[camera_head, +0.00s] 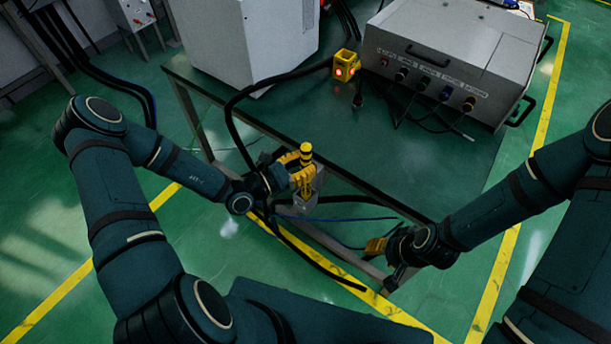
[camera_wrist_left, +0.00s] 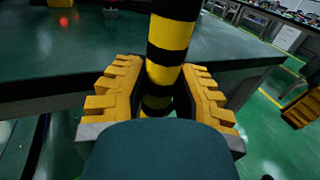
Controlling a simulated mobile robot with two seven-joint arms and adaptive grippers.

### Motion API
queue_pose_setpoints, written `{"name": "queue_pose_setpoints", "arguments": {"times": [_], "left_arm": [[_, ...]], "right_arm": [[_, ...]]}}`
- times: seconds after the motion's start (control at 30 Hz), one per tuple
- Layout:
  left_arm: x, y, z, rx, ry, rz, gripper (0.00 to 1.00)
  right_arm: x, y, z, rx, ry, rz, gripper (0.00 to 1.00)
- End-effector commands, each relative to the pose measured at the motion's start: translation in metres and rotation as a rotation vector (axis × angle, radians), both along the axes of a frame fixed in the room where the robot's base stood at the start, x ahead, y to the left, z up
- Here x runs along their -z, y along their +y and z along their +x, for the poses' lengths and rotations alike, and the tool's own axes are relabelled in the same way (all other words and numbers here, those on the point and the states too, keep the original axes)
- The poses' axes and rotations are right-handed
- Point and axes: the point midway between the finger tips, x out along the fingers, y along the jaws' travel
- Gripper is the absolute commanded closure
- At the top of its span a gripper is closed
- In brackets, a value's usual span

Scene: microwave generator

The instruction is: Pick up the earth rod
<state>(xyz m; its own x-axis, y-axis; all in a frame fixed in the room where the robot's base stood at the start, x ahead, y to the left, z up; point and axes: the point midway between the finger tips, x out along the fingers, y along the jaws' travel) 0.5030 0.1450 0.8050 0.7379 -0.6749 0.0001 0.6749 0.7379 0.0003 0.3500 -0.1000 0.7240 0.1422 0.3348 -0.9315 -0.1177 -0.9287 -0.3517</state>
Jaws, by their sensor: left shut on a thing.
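The earth rod (camera_head: 306,153) is a yellow and black banded rod, upright near the front edge of the table. My left gripper (camera_head: 301,172), with yellow ridged fingers, is shut on it. In the left wrist view the banded earth rod (camera_wrist_left: 172,45) stands between the two fingers of my left gripper (camera_wrist_left: 165,100); its lower part is hidden behind a dark green part. My right gripper (camera_head: 376,246) is at the table's front right, apart from the rod. Its fingers are seen edge-on, so its opening is unclear.
A dark green table (camera_head: 440,165) carries a large grey generator box (camera_head: 450,55) with cables, and a yellow device with red lights (camera_head: 346,66). A white cabinet (camera_head: 245,40) stands at the back. A black cable runs beside my left gripper.

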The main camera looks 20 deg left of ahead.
Motion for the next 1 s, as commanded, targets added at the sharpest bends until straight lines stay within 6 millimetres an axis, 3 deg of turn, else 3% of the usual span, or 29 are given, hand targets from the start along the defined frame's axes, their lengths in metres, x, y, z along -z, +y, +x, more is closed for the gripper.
{"name": "queue_pose_setpoints", "arguments": {"times": [0.3, 0.7, 1.0], "left_arm": [[-0.008, 0.000, 0.000, 0.001, -0.002, -0.001, 1.00], [-0.080, 0.000, 0.000, 0.001, -0.003, 0.002, 1.00], [-0.110, -0.001, 0.000, 0.002, -0.001, 0.000, 1.00]], "right_arm": [[-0.003, 0.000, 0.000, 0.000, 0.001, 0.000, 0.53], [-0.027, 0.001, -0.005, -0.002, 0.012, 0.003, 0.53], [-0.041, 0.001, -0.006, -0.004, 0.014, 0.003, 0.53]]}}
